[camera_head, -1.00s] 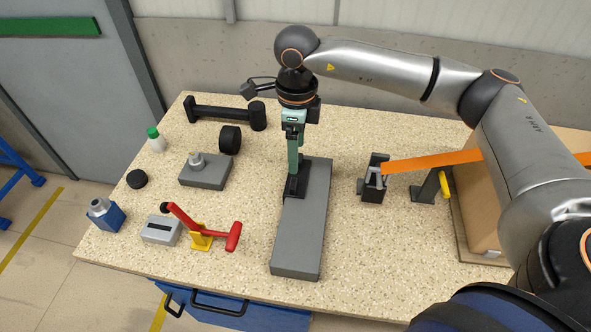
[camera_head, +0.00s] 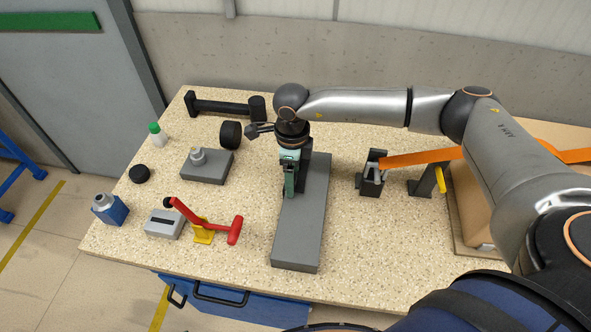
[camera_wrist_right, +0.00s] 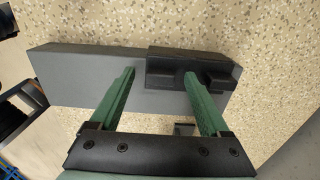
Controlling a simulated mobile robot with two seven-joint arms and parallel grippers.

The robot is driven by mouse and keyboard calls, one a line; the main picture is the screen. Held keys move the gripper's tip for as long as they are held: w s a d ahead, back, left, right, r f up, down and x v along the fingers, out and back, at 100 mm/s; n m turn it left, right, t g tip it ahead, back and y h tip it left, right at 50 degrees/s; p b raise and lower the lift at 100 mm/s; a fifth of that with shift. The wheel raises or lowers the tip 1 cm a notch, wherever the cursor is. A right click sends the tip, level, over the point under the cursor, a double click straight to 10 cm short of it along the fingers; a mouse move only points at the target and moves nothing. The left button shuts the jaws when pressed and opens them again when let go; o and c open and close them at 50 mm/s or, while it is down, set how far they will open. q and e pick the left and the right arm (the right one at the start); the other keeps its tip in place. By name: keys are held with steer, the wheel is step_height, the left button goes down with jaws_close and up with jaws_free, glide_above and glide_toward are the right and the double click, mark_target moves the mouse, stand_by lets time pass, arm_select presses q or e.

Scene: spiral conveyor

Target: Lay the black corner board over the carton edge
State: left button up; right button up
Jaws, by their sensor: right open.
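The black corner board (camera_wrist_right: 190,66) appears as a short black stepped piece on top of the long grey block (camera_wrist_right: 85,83). My right gripper (camera_wrist_right: 158,75) is open above them, with green fingers apart. In the wrist view, one fingertip is left of the black piece and the other overlaps it; contact cannot be told. In the head view, my right gripper (camera_head: 290,192) points down over the grey block (camera_head: 300,240) and partly hides the black piece. The brown carton (camera_head: 470,208) stands at the right, partly hidden by my right arm. My left gripper is out of view.
An orange strap (camera_head: 412,159) runs from a dark bracket (camera_head: 371,180) towards the carton. Speckled tabletop is clear between block and bracket.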

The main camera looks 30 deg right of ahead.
steer(key=shift+c, duration=0.3)
jaws_close()
stand_by(0.3)
